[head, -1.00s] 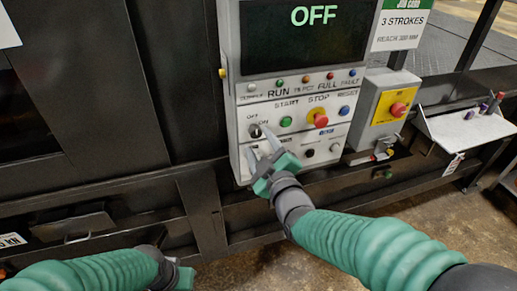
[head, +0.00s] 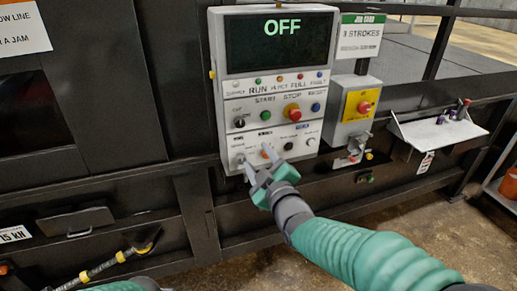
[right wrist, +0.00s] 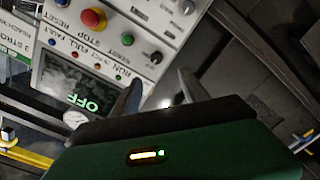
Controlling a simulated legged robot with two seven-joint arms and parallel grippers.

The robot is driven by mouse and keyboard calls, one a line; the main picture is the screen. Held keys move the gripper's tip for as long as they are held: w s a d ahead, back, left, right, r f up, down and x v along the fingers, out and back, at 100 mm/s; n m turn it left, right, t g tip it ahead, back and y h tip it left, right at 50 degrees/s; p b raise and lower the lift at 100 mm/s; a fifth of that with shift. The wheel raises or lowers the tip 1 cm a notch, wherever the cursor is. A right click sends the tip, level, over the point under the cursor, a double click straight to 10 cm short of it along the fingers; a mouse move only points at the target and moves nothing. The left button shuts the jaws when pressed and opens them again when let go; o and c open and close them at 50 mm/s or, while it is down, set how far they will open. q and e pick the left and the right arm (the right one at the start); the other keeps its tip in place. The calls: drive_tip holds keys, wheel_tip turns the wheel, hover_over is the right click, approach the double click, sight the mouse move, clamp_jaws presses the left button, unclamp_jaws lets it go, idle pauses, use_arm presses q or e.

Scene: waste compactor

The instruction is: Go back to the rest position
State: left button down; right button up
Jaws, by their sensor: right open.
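The grey control panel (head: 222,105) stands ahead, its screen (head: 278,42) reading OFF. Below the screen are a black OFF/ON knob (head: 239,123), a green start button (head: 264,115) and a red stop button (head: 293,112). My right gripper (head: 259,162) is open and empty in front of the panel's lower row of controls; I cannot tell if it touches. In the right wrist view its two fingers (right wrist: 160,95) are spread, with the panel (right wrist: 112,45) appearing upside down beyond. My left gripper is out of view; only a sliver of my left arm shows at the bottom edge.
A yellow box with a red button (head: 364,106) is right of the panel. A small shelf (head: 440,132) with purple items juts out farther right. A dark bar with yellow bands (head: 110,265) is at lower left. Concrete floor (head: 420,235) is open at lower right.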

drive_tip(key=s+d+f+m+g+h, duration=0.2)
drive_tip(key=s+d+f, duration=0.2)
drive_tip(key=f, duration=0.2)
drive_tip(key=s+d+f+m+g+h+b, duration=0.1)
drive_tip(key=s+d+f+m+g, duration=0.2)
drive_tip(key=d+f, duration=0.25)
drive_tip(key=s+d+f+m+g+h, duration=0.2)
drive_tip(key=s+d+f, duration=0.2)
drive_tip(key=f, duration=0.3)
drive_tip(key=s+d+f+m+g, duration=0.3)
drive_tip(key=s+f, duration=0.2)
drive_tip(key=s, duration=0.3)
drive_tip(key=s+d+f+m+g+h+b, duration=0.1)
drive_tip(key=s+d+f+m+g, duration=0.2)
drive_tip(key=s, duration=0.6)
wheel_tip(320, 180, down, 2)
drive_tip(key=shift+s+f+g, duration=0.1)
drive_tip(key=shift+s+g, duration=0.05)
drive_tip(key=shift+g, duration=0.25)
drive_tip(key=shift+d, duration=0.1)
drive_tip(key=shift+d, duration=0.2)
drive_tip(key=shift+a, duration=0.1)
